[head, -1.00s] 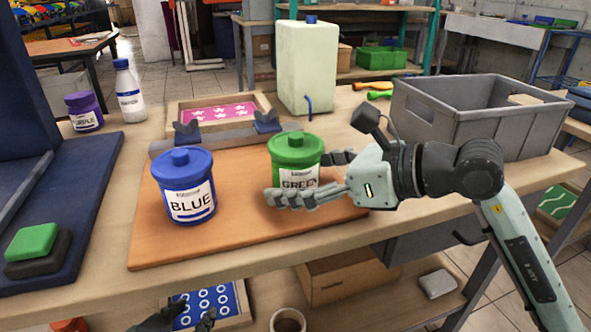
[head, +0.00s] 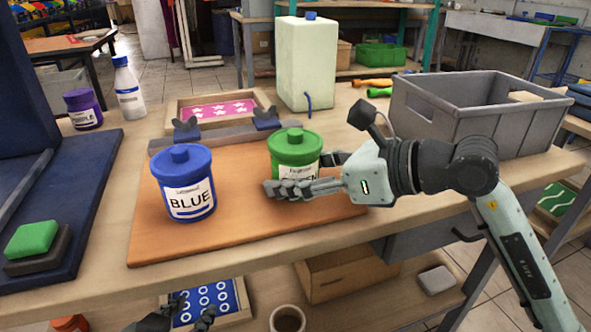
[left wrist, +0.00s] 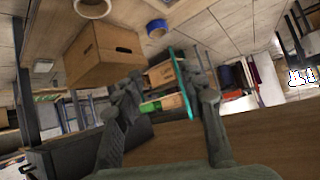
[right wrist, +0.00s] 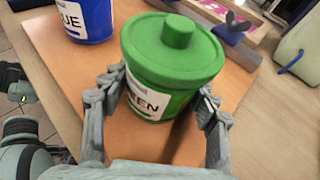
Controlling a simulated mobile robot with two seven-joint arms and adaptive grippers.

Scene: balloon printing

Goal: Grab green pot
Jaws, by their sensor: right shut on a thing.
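The green pot (head: 295,148) is a lidded jar with a white label, upright on the orange board (head: 235,220). It also shows in the right wrist view (right wrist: 172,58). My right gripper (head: 305,178) has a finger on each side of the pot and is shut on its body below the lid. In the right wrist view the fingers (right wrist: 155,108) press at both sides and the label is partly covered. My left gripper (head: 192,312) is low, below the table's front edge, with its fingers apart and empty; its fingers (left wrist: 165,95) also show in the left wrist view.
A blue pot (head: 185,180) stands left of the green pot on the board. A grey crate (head: 450,115) is at the right, and a framed pink stencil (head: 215,108) lies behind. A pale canister (head: 305,65) stands at the back. A cardboard box (head: 345,272) sits below.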

